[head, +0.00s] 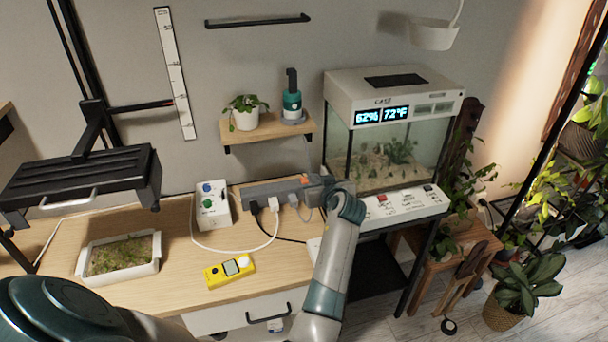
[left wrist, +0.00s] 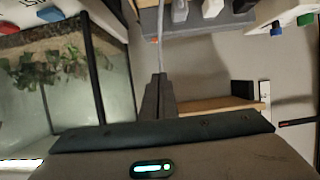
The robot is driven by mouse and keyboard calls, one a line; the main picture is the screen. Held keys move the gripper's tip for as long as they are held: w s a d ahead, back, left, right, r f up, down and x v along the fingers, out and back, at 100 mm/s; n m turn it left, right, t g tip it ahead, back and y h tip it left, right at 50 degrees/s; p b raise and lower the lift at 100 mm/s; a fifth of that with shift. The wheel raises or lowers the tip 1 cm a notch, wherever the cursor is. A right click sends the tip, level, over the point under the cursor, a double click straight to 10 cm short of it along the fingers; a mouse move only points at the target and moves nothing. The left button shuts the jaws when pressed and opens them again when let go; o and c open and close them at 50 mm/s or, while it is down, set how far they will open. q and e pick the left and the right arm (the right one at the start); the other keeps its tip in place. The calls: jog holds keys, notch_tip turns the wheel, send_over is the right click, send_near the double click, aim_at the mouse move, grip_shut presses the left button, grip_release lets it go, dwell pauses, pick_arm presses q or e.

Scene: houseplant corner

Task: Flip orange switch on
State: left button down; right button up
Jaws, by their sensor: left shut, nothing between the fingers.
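The orange switch (head: 305,179) is a small orange patch at the right end of the grey power strip (head: 258,190), at the back of the wooden desk. I cannot tell which way it is set. My left gripper (head: 312,187) is close beside that end of the strip and partly covers it; contact cannot be made out. In the left wrist view its fingers (left wrist: 161,82) are shut and empty, pointing toward the strip (left wrist: 222,28). My right gripper is not in view.
Plugs and cables (head: 274,204) hang at the strip's front. A white box with knobs (head: 212,204) stands to its left, and an aquarium (head: 392,150) with a button panel (head: 405,203) to its right. A yellow meter (head: 229,271) and a planted tray (head: 119,256) lie nearer.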

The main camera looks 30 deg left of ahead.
pick_arm(q)
jog(key=shift+r, duration=0.2)
dwell(0.3)
jog(key=p, duration=0.3)
send_over(307, 181)
jog(key=s+d, duration=0.2)
notch_tip(307, 181, down, 3)
jog(key=shift+s+a+f+p, duration=0.15)
jog(key=shift+f+p, duration=0.4)
jog(key=shift+f, duration=1.8)
